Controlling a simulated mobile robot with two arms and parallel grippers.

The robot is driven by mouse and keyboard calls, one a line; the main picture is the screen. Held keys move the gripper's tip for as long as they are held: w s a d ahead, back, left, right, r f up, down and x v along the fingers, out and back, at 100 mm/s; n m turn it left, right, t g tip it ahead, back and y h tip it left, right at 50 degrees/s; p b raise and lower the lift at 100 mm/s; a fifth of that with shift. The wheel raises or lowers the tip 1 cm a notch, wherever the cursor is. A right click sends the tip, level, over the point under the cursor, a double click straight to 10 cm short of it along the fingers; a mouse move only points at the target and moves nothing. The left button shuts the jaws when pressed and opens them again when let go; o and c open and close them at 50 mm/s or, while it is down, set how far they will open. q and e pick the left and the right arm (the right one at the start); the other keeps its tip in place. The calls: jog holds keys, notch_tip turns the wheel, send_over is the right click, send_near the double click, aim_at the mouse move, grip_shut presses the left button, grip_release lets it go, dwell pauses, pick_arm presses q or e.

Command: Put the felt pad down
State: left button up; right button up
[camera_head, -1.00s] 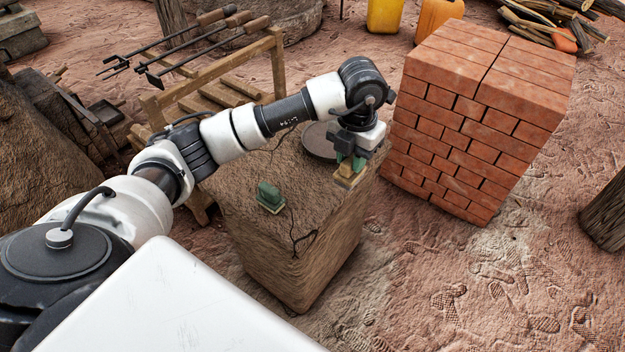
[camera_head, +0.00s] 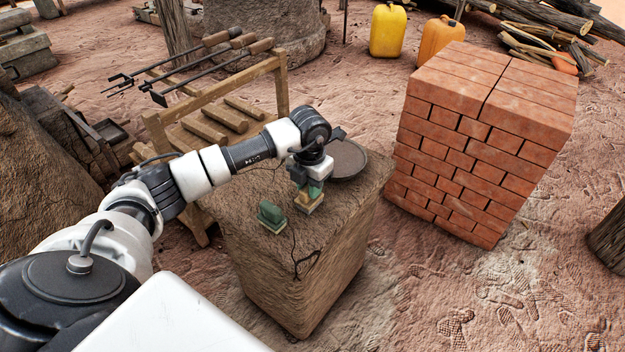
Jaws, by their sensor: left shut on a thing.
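My left gripper (camera_head: 311,185) is over the top of the earthen block (camera_head: 305,262), pointing down. It is shut on a green-topped felt pad (camera_head: 309,205) with a pale tan underside. I cannot tell whether this pad touches the block or hangs just above it. A second, similar green piece with a pale base (camera_head: 271,215) sits on the block just left of the held pad, apart from it. My right gripper is not in view.
A dark round plate (camera_head: 346,160) lies on the block behind the gripper. A brick stack (camera_head: 470,165) stands to the right. A wooden rack (camera_head: 215,125) with long-handled tools is behind left. Yellow (camera_head: 388,30) and orange (camera_head: 440,42) jerrycans stand at the back.

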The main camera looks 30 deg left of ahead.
pick_arm(q)
jog(key=o, duration=0.9)
